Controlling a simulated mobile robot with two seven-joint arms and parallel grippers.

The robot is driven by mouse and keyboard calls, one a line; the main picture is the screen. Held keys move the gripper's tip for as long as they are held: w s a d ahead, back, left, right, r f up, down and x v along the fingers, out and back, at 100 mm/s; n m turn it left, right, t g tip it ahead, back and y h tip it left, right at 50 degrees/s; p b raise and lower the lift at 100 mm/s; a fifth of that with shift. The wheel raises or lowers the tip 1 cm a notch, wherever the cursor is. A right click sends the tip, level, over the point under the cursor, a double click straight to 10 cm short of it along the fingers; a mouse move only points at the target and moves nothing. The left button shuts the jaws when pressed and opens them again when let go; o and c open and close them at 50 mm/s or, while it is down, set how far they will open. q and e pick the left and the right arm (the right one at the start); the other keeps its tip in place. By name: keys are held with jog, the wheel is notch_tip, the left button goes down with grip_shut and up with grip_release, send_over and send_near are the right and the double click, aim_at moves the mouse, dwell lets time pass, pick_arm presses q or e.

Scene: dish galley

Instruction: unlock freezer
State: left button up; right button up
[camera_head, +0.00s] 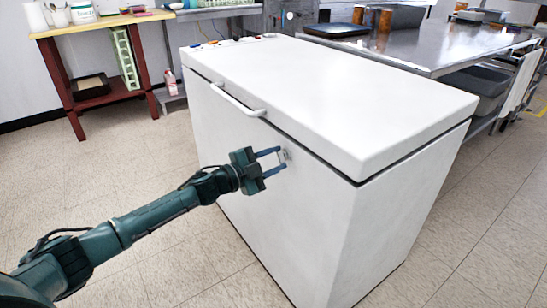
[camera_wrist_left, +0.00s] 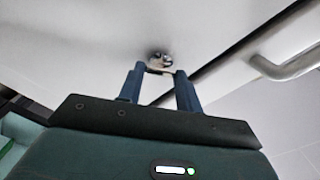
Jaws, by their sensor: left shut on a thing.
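The white chest freezer (camera_head: 320,85) stands in the middle of the head view with its lid down. A bar handle (camera_head: 238,100) is on its front; it also shows in the left wrist view (camera_wrist_left: 285,66). A small metal lock (camera_head: 285,154) sits on the front face below the lid. In the left wrist view the lock (camera_wrist_left: 160,60) is a round metal piece just beyond my fingertips. My left gripper (camera_head: 281,158) is shut on a small metal piece at the lock, likely its key, largely hidden between the fingers (camera_wrist_left: 158,72). My right gripper is not in view.
Several small items (camera_head: 232,41) lie on the freezer lid's far left edge. A metal table (camera_head: 440,48) stands close behind the freezer. A wooden-topped red table (camera_head: 95,22) is at the back left. The tiled floor (camera_head: 120,160) left of the freezer is clear.

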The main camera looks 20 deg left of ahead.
pick_arm(q)
jog(key=m, duration=0.3)
jog(key=shift+f+m, duration=0.1)
jog(key=shift+m, duration=1.9)
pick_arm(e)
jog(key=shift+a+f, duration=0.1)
pick_arm(q)
jog(key=o, duration=1)
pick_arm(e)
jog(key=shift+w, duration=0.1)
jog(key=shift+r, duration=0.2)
pick_arm(q)
jog(key=p+v, duration=0.1)
jog(key=v, duration=1.2)
jog(key=shift+s, duration=0.1)
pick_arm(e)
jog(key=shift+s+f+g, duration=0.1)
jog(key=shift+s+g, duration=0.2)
